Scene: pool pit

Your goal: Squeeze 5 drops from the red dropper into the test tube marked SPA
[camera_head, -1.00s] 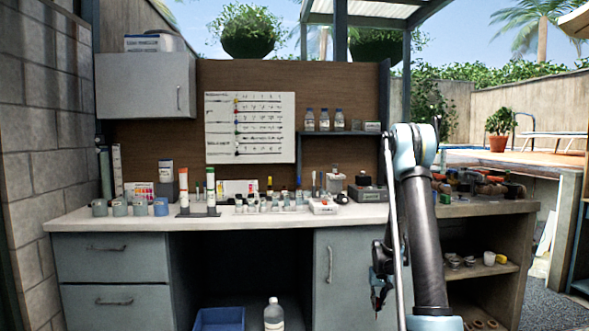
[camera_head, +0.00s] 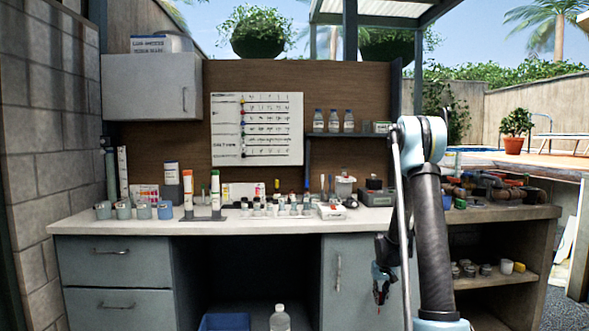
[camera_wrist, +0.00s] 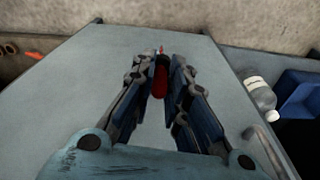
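My gripper (camera_head: 380,283) hangs low in front of the cabinet door below the counter. In the wrist view its fingers (camera_wrist: 163,65) are closed around a red dropper (camera_wrist: 160,83), whose thin tip points away from the camera. Only a bit of red shows at the gripper in the head view. A row of small clear vials or tubes (camera_head: 282,208) stands on the white counter, left of my arm. Their labels are too small to read, so I cannot tell which is marked SPA.
The white counter (camera_head: 340,223) also holds several grey cups (camera_head: 123,210), two taller tubes in a stand (camera_head: 205,217) and a white box (camera_head: 331,211). A shelf unit (camera_head: 530,212) with clutter is at right. A bottle (camera_head: 280,318) and blue bin (camera_head: 222,322) sit below the counter.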

